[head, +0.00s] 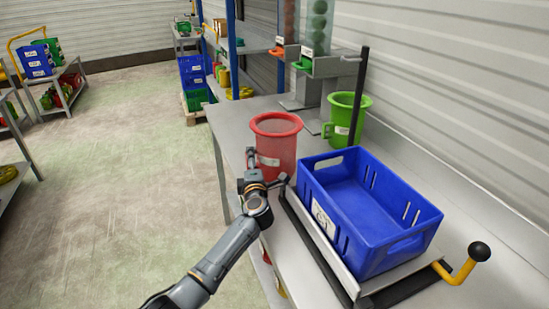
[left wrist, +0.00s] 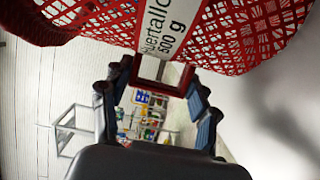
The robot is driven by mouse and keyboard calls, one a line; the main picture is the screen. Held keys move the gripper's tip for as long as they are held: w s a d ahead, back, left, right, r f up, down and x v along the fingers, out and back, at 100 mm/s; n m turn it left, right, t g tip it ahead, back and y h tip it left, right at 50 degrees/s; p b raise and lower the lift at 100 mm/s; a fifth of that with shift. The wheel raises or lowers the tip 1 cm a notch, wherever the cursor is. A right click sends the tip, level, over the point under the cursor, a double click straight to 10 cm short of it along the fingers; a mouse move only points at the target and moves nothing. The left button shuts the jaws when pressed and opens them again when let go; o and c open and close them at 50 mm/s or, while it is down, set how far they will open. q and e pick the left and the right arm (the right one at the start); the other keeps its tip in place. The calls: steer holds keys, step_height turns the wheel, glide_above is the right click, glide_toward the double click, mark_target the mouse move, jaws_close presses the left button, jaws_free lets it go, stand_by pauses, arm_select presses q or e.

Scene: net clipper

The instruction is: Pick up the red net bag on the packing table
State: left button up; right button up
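The red net bag (head: 277,147), a red mesh tub with a thick rim and a white label, stands upright on the grey packing table (head: 232,118). In the left wrist view the red net bag (left wrist: 245,35) fills the top, its label readable in part, with a red loop handle below the label. My left gripper (head: 267,170) is at the near side of the bag, fingers spread wide. In the left wrist view my left gripper (left wrist: 160,92) has its fingers on either side of the handle; I cannot tell whether they touch it. My right gripper is not in view.
A blue crate (head: 328,208) sits close to the right of the bag, in a dark frame with a yellow lever (head: 463,270). A green net bag (head: 345,119) stands behind. A dark upright post (head: 360,95) rises beside it.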

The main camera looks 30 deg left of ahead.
arm_select(q)
steer(key=shift+c, duration=0.7)
steer(key=shift+r, duration=0.1)
